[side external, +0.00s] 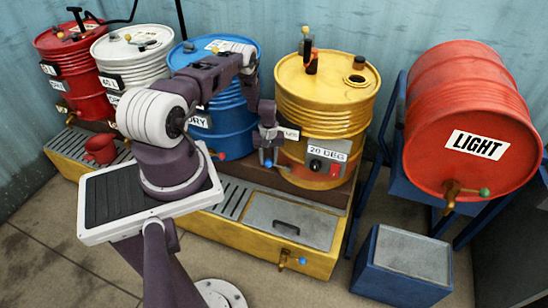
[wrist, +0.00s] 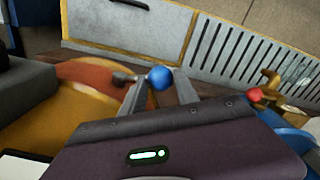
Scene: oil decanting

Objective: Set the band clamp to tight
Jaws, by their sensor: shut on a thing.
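The yellow drum (side external: 325,105) stands on the brown ledge, with an orange-brown band (side external: 300,168) around its lower part. The band also shows in the wrist view (wrist: 95,76). A short lever with a blue ball knob (wrist: 160,77) sticks out from the band, and the knob shows in the side view (side external: 267,163). My gripper (wrist: 160,88) is shut on this blue knob, one finger on each side. In the side view my gripper (side external: 268,150) is at the drum's left side. The setting of the clamp cannot be read.
A blue drum (side external: 232,140) stands left of the yellow one; its red-tipped tap (wrist: 255,94) is near my gripper. A "20 DEG" panel (side external: 326,160) is on the yellow drum. A red LIGHT drum (side external: 470,110) lies on a blue stand, with a blue bin (side external: 405,265) below.

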